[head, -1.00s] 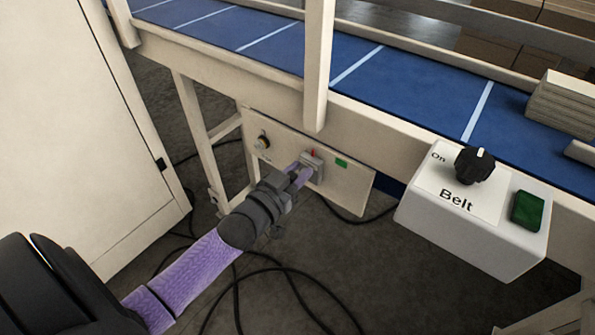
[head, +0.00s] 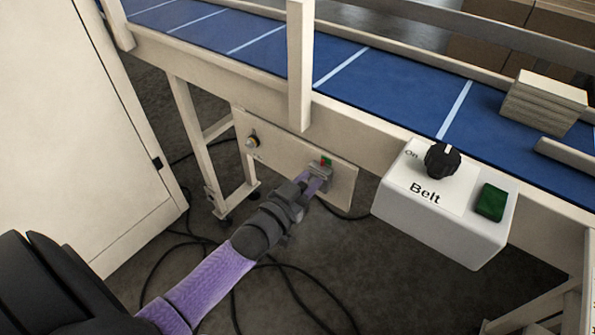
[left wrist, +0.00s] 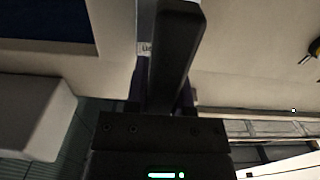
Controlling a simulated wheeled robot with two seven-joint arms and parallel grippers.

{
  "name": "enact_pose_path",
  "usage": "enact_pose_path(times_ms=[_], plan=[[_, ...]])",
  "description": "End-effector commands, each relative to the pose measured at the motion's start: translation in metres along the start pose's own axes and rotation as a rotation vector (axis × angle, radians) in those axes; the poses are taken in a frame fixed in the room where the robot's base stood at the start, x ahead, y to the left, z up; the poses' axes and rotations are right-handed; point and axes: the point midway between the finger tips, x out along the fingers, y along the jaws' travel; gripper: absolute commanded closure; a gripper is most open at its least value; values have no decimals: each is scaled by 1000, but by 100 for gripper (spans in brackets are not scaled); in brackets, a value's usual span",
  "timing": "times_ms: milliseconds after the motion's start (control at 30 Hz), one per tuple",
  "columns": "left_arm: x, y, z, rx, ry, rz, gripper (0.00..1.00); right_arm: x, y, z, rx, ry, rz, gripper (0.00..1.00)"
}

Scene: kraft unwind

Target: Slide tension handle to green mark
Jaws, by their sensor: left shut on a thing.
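The grey tension handle (head: 321,172) sits low on the cream panel (head: 283,155) under the conveyor. My left gripper (head: 317,182) reaches it from the lower left and is shut on it. A small red pointer (head: 323,160) shows just above the handle. The green mark (head: 329,162) is directly beside the pointer's right side, partly covered; at this size I cannot tell whether they line up exactly. In the left wrist view, a dark bar fills the middle and the mark cannot be made out. My right gripper is not in view.
A black knob (head: 253,141) is at the panel's left. The white Belt box (head: 440,225) with a dial and green button juts out to the right. The blue conveyor (head: 375,85) runs above. A cream cabinet (head: 80,130) stands left. Black cables lie on the floor.

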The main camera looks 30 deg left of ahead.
Motion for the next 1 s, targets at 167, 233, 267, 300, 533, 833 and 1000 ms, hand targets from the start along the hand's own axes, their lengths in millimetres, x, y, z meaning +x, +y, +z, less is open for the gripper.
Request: enact_pose_path(times_ms=[167, 233, 267, 300, 533, 833, 1000], plan=[[0, 5, 0, 2, 1, 0, 100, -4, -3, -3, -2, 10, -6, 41], [0, 4, 0, 2, 1, 0, 100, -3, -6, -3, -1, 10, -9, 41], [0, 4, 0, 2, 1, 0, 100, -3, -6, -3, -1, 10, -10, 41], [0, 4, 0, 2, 1, -1, 100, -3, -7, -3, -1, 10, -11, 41], [0, 4, 0, 3, 1, -1, 39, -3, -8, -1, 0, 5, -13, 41], [-1, 4, -1, 3, 1, -1, 35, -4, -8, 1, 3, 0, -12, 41], [-26, 4, -2, 3, -2, -1, 35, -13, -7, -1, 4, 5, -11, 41]])
